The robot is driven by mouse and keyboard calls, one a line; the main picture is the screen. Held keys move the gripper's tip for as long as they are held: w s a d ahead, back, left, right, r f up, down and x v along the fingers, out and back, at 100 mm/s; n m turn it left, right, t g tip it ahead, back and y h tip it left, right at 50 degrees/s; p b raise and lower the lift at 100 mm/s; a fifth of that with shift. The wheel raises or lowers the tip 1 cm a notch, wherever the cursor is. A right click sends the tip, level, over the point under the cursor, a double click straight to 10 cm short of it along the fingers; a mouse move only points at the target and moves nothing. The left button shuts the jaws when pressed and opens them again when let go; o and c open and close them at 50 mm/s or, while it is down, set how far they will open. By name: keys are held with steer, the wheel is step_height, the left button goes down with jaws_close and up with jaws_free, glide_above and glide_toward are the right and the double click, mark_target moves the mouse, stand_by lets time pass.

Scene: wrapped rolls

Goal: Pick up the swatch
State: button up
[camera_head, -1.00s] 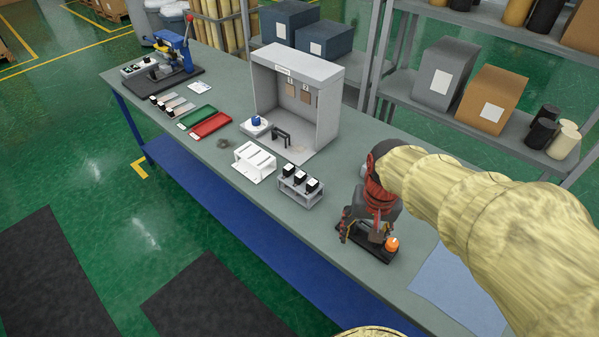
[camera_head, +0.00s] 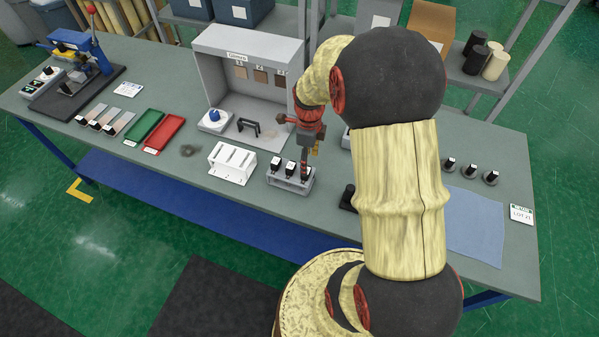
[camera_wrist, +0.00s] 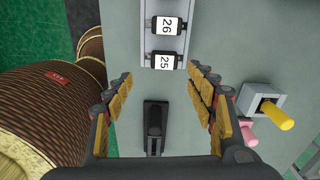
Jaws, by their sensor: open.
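I cannot tell for sure which piece the task calls the swatch. Brown sample squares (camera_head: 260,76) hang on the back wall of the grey booth (camera_head: 215,95). A small grey rack (camera_head: 290,183) holds upright black pieces with white tops. Two of these show in the wrist view, labelled 25 (camera_wrist: 165,62) and 26 (camera_wrist: 166,27). My gripper (camera_head: 306,168) is at the rack's right end, partly hiding a piece there. In the wrist view my gripper (camera_wrist: 160,75) has its fingers wide apart, with nothing between them touching either finger.
A white slotted rack (camera_head: 232,162) stands left of the grey rack. A black stand (camera_head: 348,198) lies to its right; a grey block with a yellow peg (camera_wrist: 275,113) is nearby. Green (camera_head: 143,128) and red (camera_head: 165,133) trays and a blue cloth (camera_head: 475,225) lie on the table.

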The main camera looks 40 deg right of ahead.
mark_target(306, 178)
steer(key=shift+s+m, duration=0.1)
steer(key=shift+m, duration=0.3)
steer(key=shift+f, duration=0.1)
step_height(306, 178, down, 2)
steer(key=shift+f, duration=0.2)
steer(key=f, duration=0.2)
steer(key=w+f+b, duration=0.1)
steer(key=f, duration=0.2)
steer(key=shift+d+f, duration=0.1)
steer(key=shift+d, duration=0.05)
steer(key=shift+c, duration=0.4)
steer(key=c, duration=1.1)
steer(key=shift+c, duration=0.3)
